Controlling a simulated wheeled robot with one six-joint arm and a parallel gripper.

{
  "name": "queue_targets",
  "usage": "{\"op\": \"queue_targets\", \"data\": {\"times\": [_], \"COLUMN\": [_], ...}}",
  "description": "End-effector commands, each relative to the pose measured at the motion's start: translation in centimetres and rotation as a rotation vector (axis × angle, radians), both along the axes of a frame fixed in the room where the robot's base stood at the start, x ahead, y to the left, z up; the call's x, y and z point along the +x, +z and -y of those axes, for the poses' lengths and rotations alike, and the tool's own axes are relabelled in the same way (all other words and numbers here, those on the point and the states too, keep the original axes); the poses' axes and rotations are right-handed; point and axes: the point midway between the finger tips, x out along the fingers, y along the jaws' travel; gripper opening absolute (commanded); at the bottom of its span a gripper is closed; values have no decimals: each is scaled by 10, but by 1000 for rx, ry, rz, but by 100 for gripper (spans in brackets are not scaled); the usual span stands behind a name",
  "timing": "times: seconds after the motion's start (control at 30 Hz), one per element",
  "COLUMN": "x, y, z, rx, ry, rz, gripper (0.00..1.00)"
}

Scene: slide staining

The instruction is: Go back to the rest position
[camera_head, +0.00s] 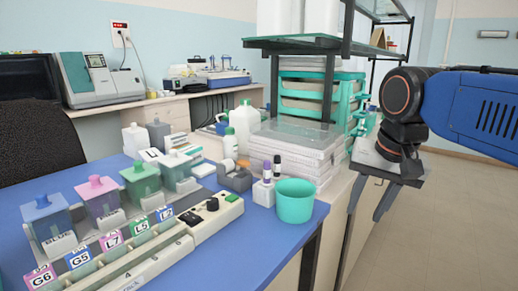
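My gripper (370,203) hangs at the right of the head view, beyond the right edge of the blue table (240,250). Its two dark fingers point down and stand apart with nothing visible between them. The blue arm comes in from the right edge. On the table, a staining rack (140,255) holds several lidded jars, among them a blue one (48,220), a pink one (100,202) and a green one (140,178). Labels such as G6, G5, L7, L5 and L2 mark its front. No slide shows in the gripper.
A teal cup (295,202) stands near the table's right edge, close to the gripper's left. Behind it are stacked clear-lidded boxes (290,150), a white bottle (244,125) and a shelf (300,45). A dark chair (40,140) is at left. The floor at right is clear.

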Motion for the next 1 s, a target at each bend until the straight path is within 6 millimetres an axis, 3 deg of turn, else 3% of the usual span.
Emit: {"op": "queue_targets", "data": {"times": [0.3, 0.5, 0.63, 1.0], "x": [-68, -93, -98, -98], "y": [-117, -164, -174, -174], "z": [47, 59, 62, 62], "rx": [-111, -166, -179, -179], "ry": [237, 331, 354, 354], "rz": [108, 144, 153, 153], "gripper": [35, 35, 35, 35]}}
